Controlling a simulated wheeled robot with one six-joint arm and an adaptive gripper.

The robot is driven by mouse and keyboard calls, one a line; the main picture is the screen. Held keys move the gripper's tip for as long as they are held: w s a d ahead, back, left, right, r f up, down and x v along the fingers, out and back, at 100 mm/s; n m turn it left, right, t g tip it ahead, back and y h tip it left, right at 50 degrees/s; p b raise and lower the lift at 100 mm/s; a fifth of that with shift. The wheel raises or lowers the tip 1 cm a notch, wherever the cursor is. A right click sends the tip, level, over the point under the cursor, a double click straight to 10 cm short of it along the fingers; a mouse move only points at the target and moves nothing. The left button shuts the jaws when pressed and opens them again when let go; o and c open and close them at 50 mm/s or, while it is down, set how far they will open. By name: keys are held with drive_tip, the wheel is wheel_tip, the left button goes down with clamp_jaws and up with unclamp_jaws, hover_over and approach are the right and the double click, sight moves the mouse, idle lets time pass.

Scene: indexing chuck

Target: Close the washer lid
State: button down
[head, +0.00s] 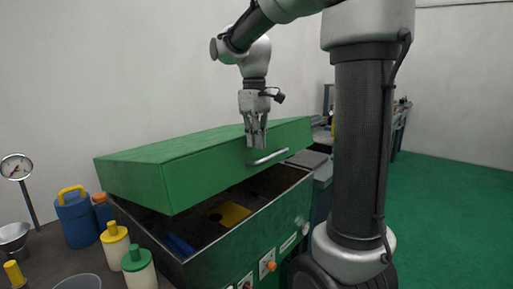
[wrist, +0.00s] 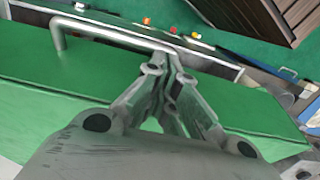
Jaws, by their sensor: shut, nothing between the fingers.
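The washer lid (head: 210,155) is a large green box-shaped cover, tilted part-way open over the washer tub (head: 232,238). A metal bar handle (head: 267,157) runs along its front face. In the wrist view, the green lid (wrist: 35,85) fills much of the picture, with the handle (wrist: 105,30) near the top. My gripper (head: 257,146) points down at the front edge of the lid, just above the handle. In the wrist view, my gripper (wrist: 178,70) is shut with its fingertips close to the bar. I cannot tell whether they touch it.
Inside the tub are a yellow piece (head: 230,214) and a blue piece (head: 180,245). A blue container (head: 76,220), yellow-capped bottle (head: 115,243), green-capped bottle (head: 138,267) and gauge (head: 17,168) stand at left. Green floor (head: 450,210) is open at right.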

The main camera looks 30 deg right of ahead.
drive_tip(key=shift+f, duration=1.15)
